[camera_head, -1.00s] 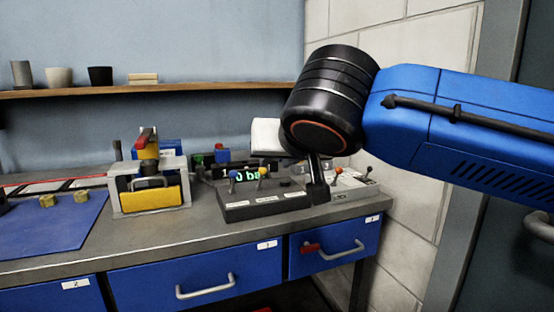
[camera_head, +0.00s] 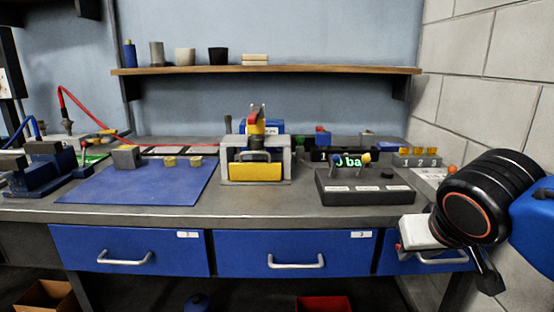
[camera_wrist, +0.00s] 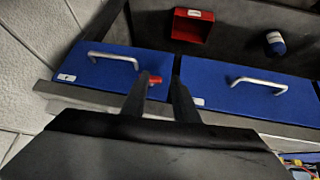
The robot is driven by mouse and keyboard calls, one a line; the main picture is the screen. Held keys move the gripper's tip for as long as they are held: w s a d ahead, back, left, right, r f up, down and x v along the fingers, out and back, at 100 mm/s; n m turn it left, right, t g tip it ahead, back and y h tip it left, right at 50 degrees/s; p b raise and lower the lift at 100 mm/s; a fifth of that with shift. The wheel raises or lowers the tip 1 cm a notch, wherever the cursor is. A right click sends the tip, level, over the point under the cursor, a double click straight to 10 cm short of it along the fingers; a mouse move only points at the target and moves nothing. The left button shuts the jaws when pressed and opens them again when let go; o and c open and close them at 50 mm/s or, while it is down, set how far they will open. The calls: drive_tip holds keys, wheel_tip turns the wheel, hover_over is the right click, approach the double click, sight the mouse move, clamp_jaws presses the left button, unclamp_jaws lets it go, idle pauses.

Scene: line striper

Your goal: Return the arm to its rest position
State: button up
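My arm (camera_head: 530,220) comes in from the right edge of the head view, with its black wrist joint in front of the wall and the bench's right end. My gripper (camera_head: 488,278) hangs low at the right, in front of the rightmost drawer. In the wrist view my gripper (camera_wrist: 160,78) shows two dark fingers with a gap between them and nothing held. A red piece (camera_wrist: 154,80) shows beyond the fingers at the drawer front; contact cannot be told.
The bench (camera_head: 300,212) carries a blue mat (camera_head: 140,185), a yellow-fronted press (camera_head: 256,172) and a dark display box (camera_head: 365,190). Blue drawers (camera_head: 130,250) line its front. A red bin (camera_wrist: 192,25) and a blue bottle (camera_wrist: 275,42) lie below. A shelf (camera_head: 270,70) hangs behind.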

drive_tip(key=s+d+f+g+y, duration=0.1)
drive_tip(key=s+f, duration=0.5)
drive_tip(key=f, duration=0.6)
drive_tip(key=shift+d+f+n+g+y, duration=0.25)
drive_tip(key=shift+f+n+g+y, duration=0.05)
drive_tip(key=shift+g, duration=0.3)
drive_tip(key=shift+s+r, duration=0.1)
